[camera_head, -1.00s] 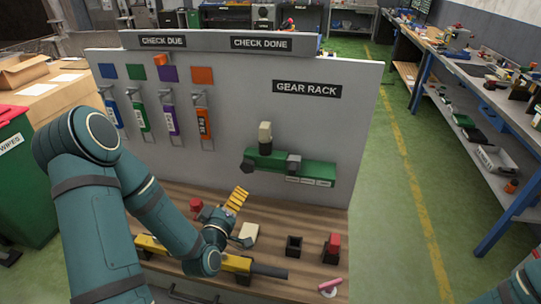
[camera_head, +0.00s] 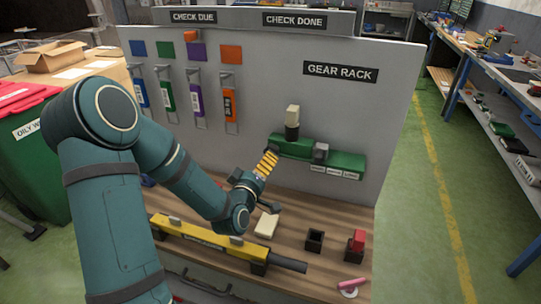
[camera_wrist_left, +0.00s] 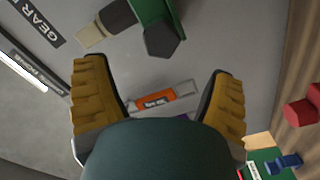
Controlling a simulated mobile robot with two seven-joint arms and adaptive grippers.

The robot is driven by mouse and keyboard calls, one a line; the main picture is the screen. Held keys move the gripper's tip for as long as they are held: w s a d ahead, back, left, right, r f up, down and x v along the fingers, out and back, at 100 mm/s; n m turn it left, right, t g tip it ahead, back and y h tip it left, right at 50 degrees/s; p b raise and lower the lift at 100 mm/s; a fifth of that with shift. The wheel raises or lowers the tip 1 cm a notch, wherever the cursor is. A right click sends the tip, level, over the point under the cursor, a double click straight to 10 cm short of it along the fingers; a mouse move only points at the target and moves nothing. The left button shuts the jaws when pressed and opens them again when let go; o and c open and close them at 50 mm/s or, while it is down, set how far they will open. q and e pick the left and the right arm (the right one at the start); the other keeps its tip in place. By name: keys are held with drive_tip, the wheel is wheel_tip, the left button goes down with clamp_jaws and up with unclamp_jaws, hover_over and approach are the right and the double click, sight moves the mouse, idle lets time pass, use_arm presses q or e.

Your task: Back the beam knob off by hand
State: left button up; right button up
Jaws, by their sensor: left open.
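The green beam (camera_head: 330,159) is mounted on the grey panel under the GEAR RACK sign. A cream and black block (camera_head: 292,123) stands up at its left part. My left gripper (camera_head: 267,163) is at the beam's left end and covers most of the knob in the head view. In the left wrist view the dark faceted knob (camera_wrist_left: 163,39) sits on the end of the green beam (camera_wrist_left: 155,10). My left gripper's yellow fingers (camera_wrist_left: 157,72) are spread wide, with the knob ahead of the gap between them, not gripped. My right gripper is out of view.
A yellow bar-shaped tool (camera_head: 205,238) lies along the wooden bench below. A cream block (camera_head: 266,226), a black open box (camera_head: 314,241), a red-topped block (camera_head: 357,241) and a pink stick (camera_head: 350,284) are on the bench. Coloured tags (camera_head: 197,105) hang on the panel to the left.

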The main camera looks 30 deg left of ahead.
sight(273, 151)
use_arm(q)
drive_tip(key=x, duration=0.8)
drive_tip(key=shift+w, duration=0.1)
drive_tip(key=c, duration=1.2)
